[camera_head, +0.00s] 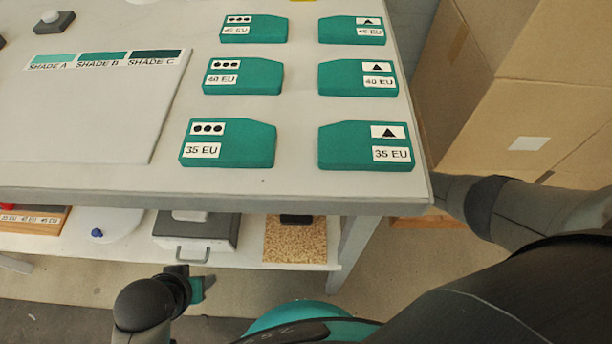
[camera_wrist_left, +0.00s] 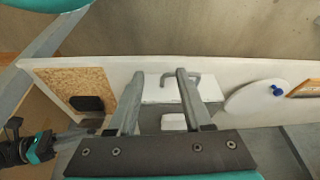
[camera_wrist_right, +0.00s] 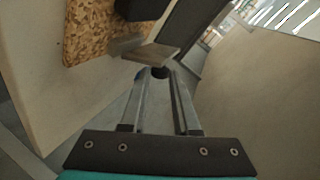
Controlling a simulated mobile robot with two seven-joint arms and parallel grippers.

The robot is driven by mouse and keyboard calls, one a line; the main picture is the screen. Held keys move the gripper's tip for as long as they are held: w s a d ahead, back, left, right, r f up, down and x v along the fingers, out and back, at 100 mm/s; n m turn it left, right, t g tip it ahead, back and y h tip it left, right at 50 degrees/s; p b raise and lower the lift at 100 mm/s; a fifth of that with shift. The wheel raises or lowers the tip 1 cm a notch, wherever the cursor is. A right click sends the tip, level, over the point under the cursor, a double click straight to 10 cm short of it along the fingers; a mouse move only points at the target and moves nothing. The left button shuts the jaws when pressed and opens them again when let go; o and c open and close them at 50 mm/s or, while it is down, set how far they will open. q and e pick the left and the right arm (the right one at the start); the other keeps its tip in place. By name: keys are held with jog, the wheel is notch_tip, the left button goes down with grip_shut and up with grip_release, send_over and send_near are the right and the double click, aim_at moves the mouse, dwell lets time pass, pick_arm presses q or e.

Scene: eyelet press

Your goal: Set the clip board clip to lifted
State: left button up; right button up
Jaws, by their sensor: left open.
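The clip board is a speckled cork-coloured board (camera_head: 292,246) on the shelf under the table. Its dark clip (camera_head: 296,219) is partly under the table edge in the head view. The board (camera_wrist_left: 97,78) and the black clip (camera_wrist_left: 87,104) also show in the left wrist view. My left gripper (camera_wrist_left: 158,71) is open and empty, in front of a grey box with a handle. In the right wrist view my right gripper (camera_wrist_right: 161,73) is close to the board (camera_wrist_right: 90,38) and dark clip (camera_wrist_right: 140,8). A grey-brown plate lies at its fingertips; whether it is gripped is unclear.
The grey box with a handle (camera_head: 196,237), a white disc with a blue knob (camera_head: 120,222) and a wooden tray (camera_head: 35,218) share the shelf. A table leg (camera_head: 354,255) stands right of the board. Teal blocks (camera_head: 228,146) lie on the table top. Cardboard boxes (camera_head: 520,100) stand right.

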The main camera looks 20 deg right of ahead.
jog(key=o, duration=0.4)
jog(key=shift+o, duration=0.2)
jog(key=shift+s+d+r, duration=0.1)
jog(key=shift+d, duration=0.15)
pick_arm(q)
jog(key=s+f+g+p, duration=0.1)
jog(key=s+f+p, duration=0.2)
jog(key=f, duration=0.5)
jog(key=shift+s+a+p, duration=0.3)
jog(key=shift+p, duration=0.25)
pick_arm(e)
jog(key=v, duration=1.4)
jog(key=shift+s+d, duration=0.2)
jog(key=shift+d, duration=0.15)
